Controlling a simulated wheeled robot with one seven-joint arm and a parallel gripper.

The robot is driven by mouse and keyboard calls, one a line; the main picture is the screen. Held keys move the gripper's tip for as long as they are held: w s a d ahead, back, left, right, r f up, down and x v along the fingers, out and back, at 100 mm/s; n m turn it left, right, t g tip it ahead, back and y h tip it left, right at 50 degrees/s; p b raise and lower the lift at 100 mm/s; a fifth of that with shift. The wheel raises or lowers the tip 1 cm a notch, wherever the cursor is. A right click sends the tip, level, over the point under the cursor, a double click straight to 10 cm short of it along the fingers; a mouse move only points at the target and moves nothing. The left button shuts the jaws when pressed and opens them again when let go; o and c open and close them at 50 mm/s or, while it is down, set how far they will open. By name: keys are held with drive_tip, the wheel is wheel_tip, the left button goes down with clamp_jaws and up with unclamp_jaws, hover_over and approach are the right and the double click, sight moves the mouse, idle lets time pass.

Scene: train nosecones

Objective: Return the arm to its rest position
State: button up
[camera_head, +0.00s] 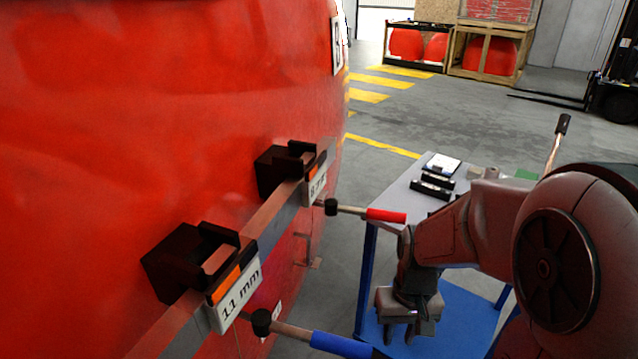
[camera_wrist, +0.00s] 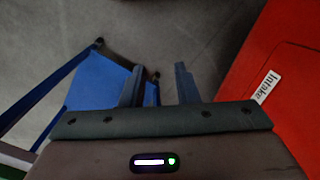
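My gripper (camera_head: 405,328) hangs low between the red nosecone (camera_head: 150,110) and the small table (camera_head: 402,187). It points down. In the wrist view my gripper (camera_wrist: 159,85) shows two fingers standing apart with nothing between them. Below the fingers are grey floor and the blue lower shelf of the table (camera_wrist: 98,85). The red nosecone wall (camera_wrist: 270,60) with an "Intake" label (camera_wrist: 268,86) is at the right of the wrist view, clear of the fingers. My arm reaches in from the right in the head view.
Two black brackets, one labelled 11 mm (camera_head: 237,298), sit on the nosecone. A red-handled tool (camera_head: 385,215) and a blue-handled tool (camera_head: 340,344) stick out near the arm. Dark blocks (camera_head: 432,188) lie on the table. Crates (camera_head: 484,55) and a forklift (camera_head: 610,95) stand behind.

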drive_tip(key=s+r+t+p, duration=0.2)
drive_tip(key=s+r, duration=0.3)
drive_tip(key=r, duration=0.7)
drive_tip(key=shift+s+a+r+m+t+h, duration=0.15)
drive_tip(key=shift+s+r+m+t+h, duration=0.15)
drive_tip(key=shift+t, duration=0.5)
